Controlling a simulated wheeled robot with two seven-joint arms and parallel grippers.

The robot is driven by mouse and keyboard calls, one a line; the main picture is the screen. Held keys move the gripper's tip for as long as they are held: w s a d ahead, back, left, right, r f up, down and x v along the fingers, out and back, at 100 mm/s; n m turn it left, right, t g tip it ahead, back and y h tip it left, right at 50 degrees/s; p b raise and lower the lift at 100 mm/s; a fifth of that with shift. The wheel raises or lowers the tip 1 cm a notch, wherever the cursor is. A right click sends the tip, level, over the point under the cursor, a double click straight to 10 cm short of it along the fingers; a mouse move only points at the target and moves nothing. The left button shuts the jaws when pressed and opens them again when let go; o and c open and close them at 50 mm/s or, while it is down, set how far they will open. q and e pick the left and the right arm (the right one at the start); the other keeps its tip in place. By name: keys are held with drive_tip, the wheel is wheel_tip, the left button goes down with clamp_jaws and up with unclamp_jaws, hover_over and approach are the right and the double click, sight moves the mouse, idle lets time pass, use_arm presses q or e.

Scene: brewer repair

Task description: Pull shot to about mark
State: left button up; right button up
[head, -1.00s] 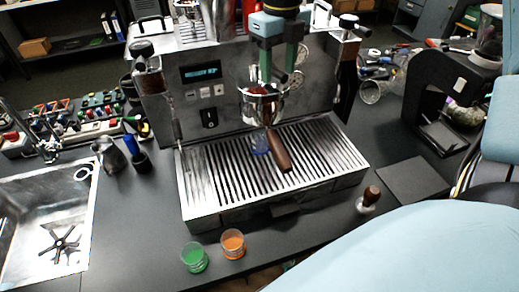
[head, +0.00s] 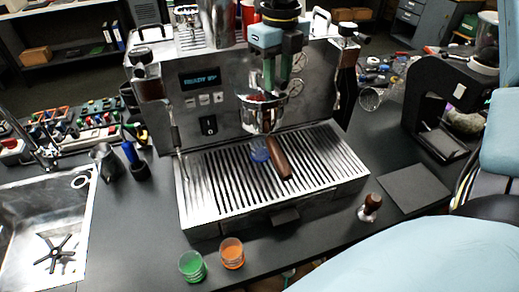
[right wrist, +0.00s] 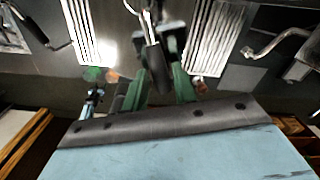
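The espresso machine (head: 232,118) stands in mid-counter with its display (head: 200,79) lit; the text looks like "READY" and a number. A portafilter with a brown handle (head: 278,158) sits at the group head, its handle pointing toward me over the drip tray (head: 205,190). A small blue cup (head: 260,150) stands on the tray under the portafilter. My right gripper (head: 276,84) points down in front of the machine, above the portafilter, its green fingers apart with nothing visibly held. In the right wrist view, the dark handle (right wrist: 157,70) shows between the fingers. My left gripper is not visible.
Green (head: 192,266) and orange (head: 232,253) cups stand at the counter's front edge. A tamper (head: 370,206) and a dark mat (head: 413,188) lie right of the machine, near a black grinder (head: 440,100). A metal pitcher (head: 104,161) and a sink (head: 48,225) are at left.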

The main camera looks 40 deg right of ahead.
drive_tip(key=shift+w+a+m, duration=0.1)
drive_tip(key=shift+a+m, duration=0.65)
drive_tip(key=shift+m, duration=0.35)
drive_tip(key=shift+w+a+m, duration=0.1)
drive_tip(key=shift+a+m, duration=0.65)
drive_tip(key=shift+m, duration=0.35)
drive_tip(key=shift+w+a+m, duration=0.4)
drive_tip(key=shift+a+m, duration=0.25)
drive_tip(key=shift+m, duration=0.5)
drive_tip(key=shift+w+a+m, duration=0.35)
drive_tip(key=shift+a+m, duration=0.3)
drive_tip(key=shift+m, duration=0.5)
idle(3.5)
